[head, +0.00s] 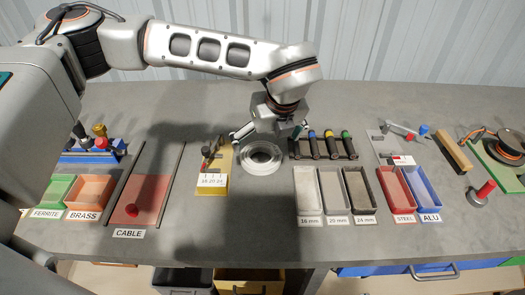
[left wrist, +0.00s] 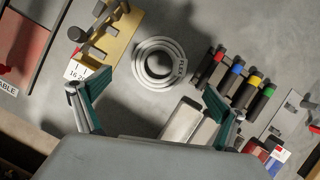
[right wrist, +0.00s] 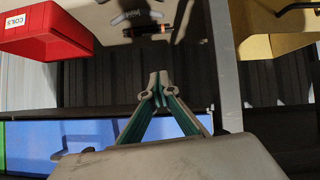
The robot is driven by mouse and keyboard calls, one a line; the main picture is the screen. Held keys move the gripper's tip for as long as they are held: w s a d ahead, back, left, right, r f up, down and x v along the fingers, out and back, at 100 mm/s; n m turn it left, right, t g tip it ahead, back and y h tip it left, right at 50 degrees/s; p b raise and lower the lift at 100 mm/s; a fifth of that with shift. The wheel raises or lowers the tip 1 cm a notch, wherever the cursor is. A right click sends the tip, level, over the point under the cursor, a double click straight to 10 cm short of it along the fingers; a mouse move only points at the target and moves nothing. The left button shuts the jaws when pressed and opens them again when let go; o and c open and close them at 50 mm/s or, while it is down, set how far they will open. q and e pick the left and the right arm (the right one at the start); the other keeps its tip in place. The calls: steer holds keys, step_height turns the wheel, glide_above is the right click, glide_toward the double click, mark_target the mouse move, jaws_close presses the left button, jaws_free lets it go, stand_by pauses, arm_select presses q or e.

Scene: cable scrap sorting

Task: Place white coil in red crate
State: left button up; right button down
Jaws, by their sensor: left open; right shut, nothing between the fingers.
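The white coil (head: 261,157) lies flat on the grey bench, right of the yellow peg board; it also shows in the left wrist view (left wrist: 142,66). My left gripper (head: 268,134) is open above the coil with nothing in it; in the left wrist view its fingers (left wrist: 156,102) are spread wide, with the coil ahead between and beyond the tips. A red crate (right wrist: 45,42) labelled COILS shows at the upper left of the right wrist view. My right gripper (right wrist: 159,80) is shut and empty, to the right of that crate. The head view does not show the right gripper.
The yellow peg board (head: 221,163) stands left of the coil. A rack with coloured-ended rods (head: 322,146) stands to its right, with grey bins (head: 308,202) in front. A small red STEEL tray (head: 397,197) is further right. A yellow bin (right wrist: 262,46) shows in the right wrist view.

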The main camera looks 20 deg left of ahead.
mark_target(260, 159)
arm_select(q)
steer(key=shift+s+d+f+n, duration=0.1)
steer(key=shift+f+n, duration=0.1)
steer(key=shift+n, duration=0.1)
steer(key=shift+f, duration=0.3)
steer(key=shift+a+p+x, duration=0.15)
steer(key=shift+p+x, duration=0.05)
steer(key=shift+x, duration=1.55)
steer(key=shift+a+p+x, duration=0.15)
steer(key=shift+p+x, duration=0.05)
steer(key=shift+x, duration=1.6)
steer(key=shift+r, duration=0.15)
steer(key=c, duration=1.3)
steer(key=shift+c, duration=0.7)
steer(key=shift+r, duration=0.1)
